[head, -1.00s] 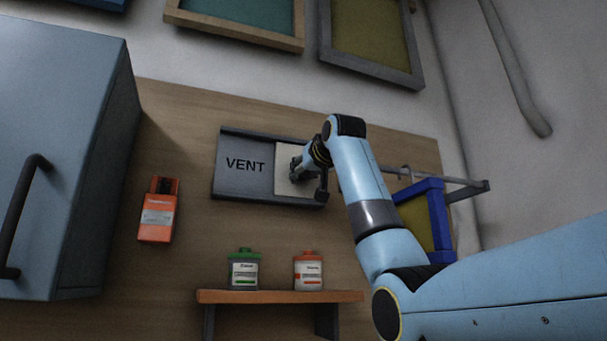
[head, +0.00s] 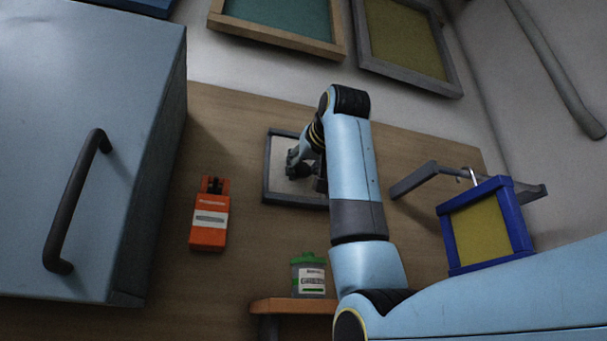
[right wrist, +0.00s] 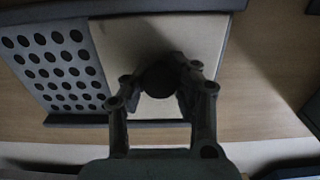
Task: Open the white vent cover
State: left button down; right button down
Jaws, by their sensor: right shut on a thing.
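The white vent cover (head: 285,186) is at the left end of its dark frame (head: 267,168) on the wooden wall panel. It also shows as a pale plate in the right wrist view (right wrist: 118,45), with a dark round knob (right wrist: 158,78) on it. Beside it a grey grille with several round holes (right wrist: 55,68) is uncovered. My right gripper (head: 298,160) is shut on the knob, seen close in the right wrist view (right wrist: 160,92). In the head view my right arm hides the frame's right part. My left gripper is not in view.
A grey cabinet (head: 85,130) with a dark handle stands at the left. An orange device (head: 209,220) hangs on the panel. A green-lidded jar (head: 308,276) stands on a small shelf (head: 290,306) below. A blue-framed screen (head: 480,230) hangs at the right.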

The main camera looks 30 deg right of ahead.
jog(key=shift+d, duration=0.35)
jog(key=c, duration=1.3)
grip_release()
jog(key=shift+s, duration=0.15)
jog(key=shift+c, duration=0.2)
jog(key=o, duration=0.3)
jog(key=shift+s, duration=0.15)
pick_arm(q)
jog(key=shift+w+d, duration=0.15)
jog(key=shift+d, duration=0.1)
pick_arm(e)
jog(key=v, duration=1.2)
